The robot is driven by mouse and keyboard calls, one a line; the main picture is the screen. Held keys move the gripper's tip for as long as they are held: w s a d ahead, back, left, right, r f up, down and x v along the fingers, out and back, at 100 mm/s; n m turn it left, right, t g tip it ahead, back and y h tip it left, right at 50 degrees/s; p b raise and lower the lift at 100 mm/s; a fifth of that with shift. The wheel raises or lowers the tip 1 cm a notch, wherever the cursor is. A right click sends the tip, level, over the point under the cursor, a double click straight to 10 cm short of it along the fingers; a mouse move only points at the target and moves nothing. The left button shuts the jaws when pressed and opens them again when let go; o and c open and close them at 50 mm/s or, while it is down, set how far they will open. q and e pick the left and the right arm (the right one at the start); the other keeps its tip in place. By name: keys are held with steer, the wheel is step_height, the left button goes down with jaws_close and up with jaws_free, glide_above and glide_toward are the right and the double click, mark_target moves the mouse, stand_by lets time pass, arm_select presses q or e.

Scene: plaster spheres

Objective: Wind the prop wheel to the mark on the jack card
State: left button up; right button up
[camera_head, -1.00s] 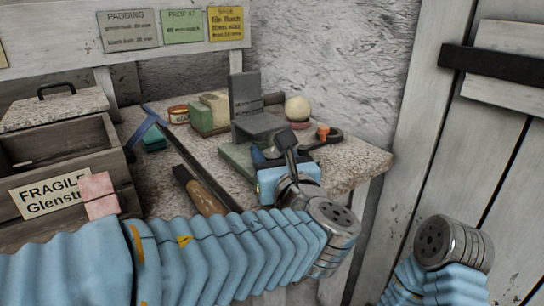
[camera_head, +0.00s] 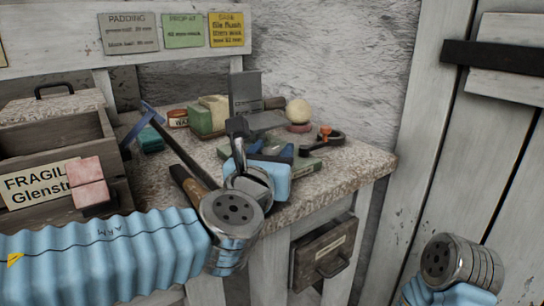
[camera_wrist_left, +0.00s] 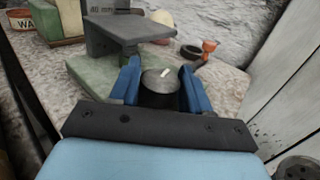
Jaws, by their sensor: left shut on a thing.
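The jack has a grey upright plate (camera_head: 245,92) and a flat grey platform (camera_head: 266,121). A pale green base (camera_wrist_left: 90,85) lies below it. In the left wrist view the prop wheel (camera_wrist_left: 160,82), a dark round knob with a white mark on its grey top, sits between my blue fingers. My left gripper (camera_head: 271,150) is shut on it, also seen in the left wrist view (camera_wrist_left: 157,88). The head view hides the wheel behind the gripper. The green jack card (camera_head: 185,31) hangs on the back board. Of my right arm only the wrist end shows.
A pale ball (camera_head: 298,111) and a black ring with an orange knob (camera_head: 325,137) lie right of the jack. Green and cream blocks (camera_head: 207,117) and a tin (camera_head: 178,118) stand left of it. A wooden crate (camera_head: 60,150) and a wooden-handled tool (camera_head: 188,186) are further left.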

stand_by(0.3)
arm_select(q)
steer(key=o, duration=0.9)
steer(key=shift+o, duration=0.2)
steer(key=shift+d+r+n+y+p, duration=0.15)
steer(key=shift+n+y+p, duration=0.15)
steer(key=shift+y+p, duration=0.2)
steer(key=n+y+p, duration=0.1)
steer(key=y, duration=0.1)
steer(key=n+y+p, duration=0.2)
steer(key=y, duration=0.1)
steer(key=shift+d+r+t, duration=0.1)
steer(key=shift+r+t, duration=0.05)
steer(key=shift+t, duration=0.15)
steer(key=n+g+y, duration=0.1)
steer(key=n+y, duration=0.2)
steer(key=y, duration=0.1)
steer(key=shift+y+p, duration=0.3)
steer(key=shift+p, duration=0.05)
steer(key=n+g+y, duration=0.2)
steer(key=y, duration=0.1)
steer(key=n+g+y, duration=0.1)
steer(key=n+y, duration=0.1)
steer(key=shift+f, duration=0.35)
steer(key=v, duration=1.3)
steer(key=shift+d+y, duration=0.3)
